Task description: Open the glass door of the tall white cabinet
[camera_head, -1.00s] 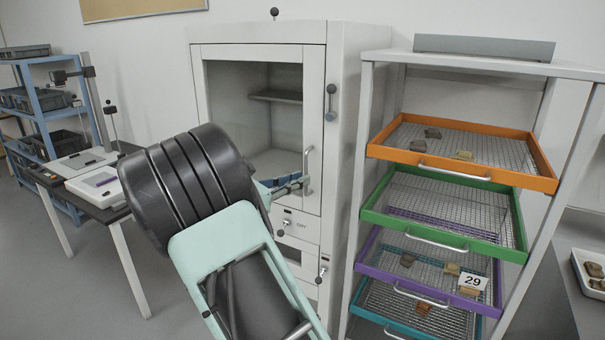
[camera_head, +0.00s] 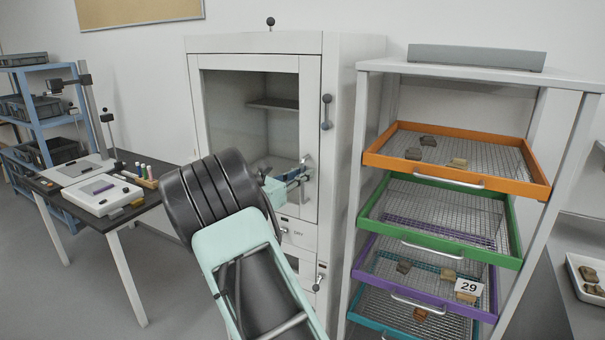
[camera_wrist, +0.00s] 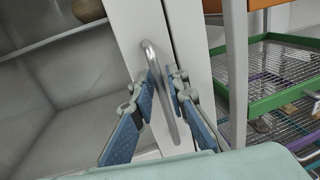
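The tall white cabinet (camera_head: 340,130) stands in the middle of the head view. Its glass door (camera_head: 235,118) looks shut, with an upright metal handle (camera_head: 308,166) on its right edge. My gripper (camera_head: 299,175) is at that handle. In the wrist view, the blue-padded fingers of my gripper (camera_wrist: 161,84) are open, one on each side of the handle (camera_wrist: 166,100), with the bar between them. The left finger looks very near the bar; I cannot tell whether it touches. My arm hides the lower left of the cabinet in the head view.
A rack of coloured mesh drawers, orange (camera_head: 460,182) at the top, stands close to the cabinet's right. A small dark latch (camera_head: 326,112) sits on the cabinet front. A black table (camera_head: 150,205) with instruments stands to the left, with open floor before it.

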